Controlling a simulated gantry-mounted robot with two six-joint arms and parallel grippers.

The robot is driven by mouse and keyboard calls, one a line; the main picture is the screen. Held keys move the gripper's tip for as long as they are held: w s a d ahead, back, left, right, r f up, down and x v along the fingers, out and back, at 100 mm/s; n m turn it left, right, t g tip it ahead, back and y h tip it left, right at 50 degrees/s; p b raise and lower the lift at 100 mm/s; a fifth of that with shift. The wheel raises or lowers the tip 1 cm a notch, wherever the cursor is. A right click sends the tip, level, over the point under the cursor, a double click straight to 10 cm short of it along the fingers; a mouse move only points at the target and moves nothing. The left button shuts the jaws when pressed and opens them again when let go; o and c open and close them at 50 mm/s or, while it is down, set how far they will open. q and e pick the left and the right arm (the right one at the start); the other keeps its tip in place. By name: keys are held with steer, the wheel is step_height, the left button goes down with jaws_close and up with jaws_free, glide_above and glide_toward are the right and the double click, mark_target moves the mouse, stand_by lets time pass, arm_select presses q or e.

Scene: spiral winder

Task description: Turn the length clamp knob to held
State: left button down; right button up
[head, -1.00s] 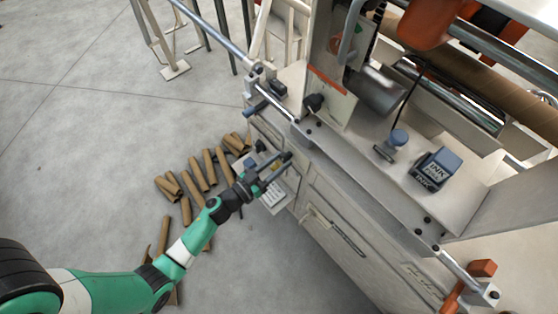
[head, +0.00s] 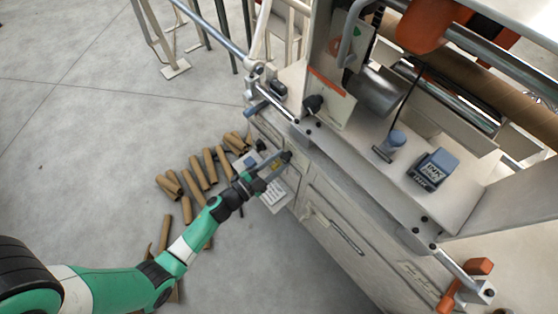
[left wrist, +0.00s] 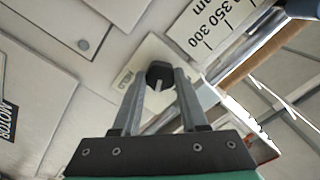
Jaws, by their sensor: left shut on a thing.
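The length clamp knob (left wrist: 160,73) is a small black knob with a pale pointer line, on a light plate (left wrist: 150,52) in the left wrist view. The word HELD (left wrist: 125,80) is printed on the plate to the left of the knob. The pointer line runs down the picture, toward my gripper, and not at the word. My left gripper (left wrist: 160,85) is shut on the knob, one finger on each side. In the head view my left gripper (head: 272,168) is at the machine's cabinet front and mostly hides the knob. My right gripper is not in view.
A length scale (left wrist: 210,25) marked 300 and 350 lies beside the plate. A MOTOR label (left wrist: 8,120) is at the far left. Cardboard tubes (head: 195,170) lie on the floor near the cabinet. An ink box (head: 433,170) stands on the machine top. Floor left is clear.

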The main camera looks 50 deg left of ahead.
arm_select(q)
steer(key=m, duration=0.5)
steer(key=shift+m+b, duration=0.3)
steer(key=shift+b, duration=0.05)
steer(key=m+b, duration=0.1)
steer(key=m, duration=0.4)
steer(key=shift+m, duration=0.3)
steer(key=shift+r, duration=0.1)
steer(key=shift+c, duration=2.2)
jaws_free()
steer(key=s+p, duration=0.3)
steer(key=s, duration=0.8)
steer(key=shift+s, duration=0.3)
